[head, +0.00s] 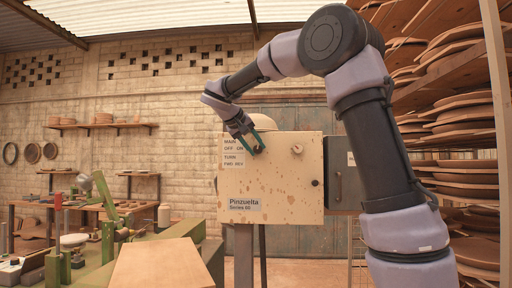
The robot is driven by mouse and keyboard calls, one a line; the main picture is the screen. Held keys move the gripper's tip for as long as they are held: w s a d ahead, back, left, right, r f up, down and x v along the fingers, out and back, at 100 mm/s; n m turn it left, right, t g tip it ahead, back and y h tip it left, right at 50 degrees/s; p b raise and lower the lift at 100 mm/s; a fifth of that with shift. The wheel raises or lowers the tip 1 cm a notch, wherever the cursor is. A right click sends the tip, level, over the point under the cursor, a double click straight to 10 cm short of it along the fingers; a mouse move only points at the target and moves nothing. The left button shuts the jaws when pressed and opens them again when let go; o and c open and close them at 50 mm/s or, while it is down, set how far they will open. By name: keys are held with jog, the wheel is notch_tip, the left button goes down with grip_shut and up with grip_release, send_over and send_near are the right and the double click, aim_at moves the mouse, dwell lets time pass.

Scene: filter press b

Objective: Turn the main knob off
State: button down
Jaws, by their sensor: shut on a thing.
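A beige control box (275,185) with brown specks faces me in the middle of the head view. Labels at its upper left read "MAIN OFF ON" and "TURN FWD REV". A plate below reads "Pinzuelta Series 460" or similar. The dark main knob (257,149) sits beside the upper label and is mostly hidden by my gripper. My gripper (254,147), with green fingers, reaches down from the upper left and is shut on the main knob. The knob's angle is too small to tell.
A round knob (297,149) and a small black button (315,183) are on the box's right side. A wooden board (163,265) and green machinery (105,205) stand at the lower left. Shelves of stacked wooden pieces (465,175) fill the right side.

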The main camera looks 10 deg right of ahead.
jog(key=n+h, duration=0.2)
jog(key=h, duration=0.2)
jog(key=shift+a+f+n, duration=0.25)
jog(key=shift+a+n, duration=0.05)
jog(key=shift+n, duration=0.1)
jog(key=n+h, duration=0.3)
jog(key=h, duration=0.1)
jog(key=shift+w+f+t, duration=0.1)
jog(key=shift+f+t, duration=0.2)
jog(key=shift+t, duration=0.1)
jog(key=shift+n, duration=0.3)
jog(key=shift+c, duration=2.3)
grip_release()
jog(key=shift+a, duration=0.1)
jog(key=v, duration=1)
jog(key=shift+a+f, duration=0.2)
jog(key=shift+a, duration=0.1)
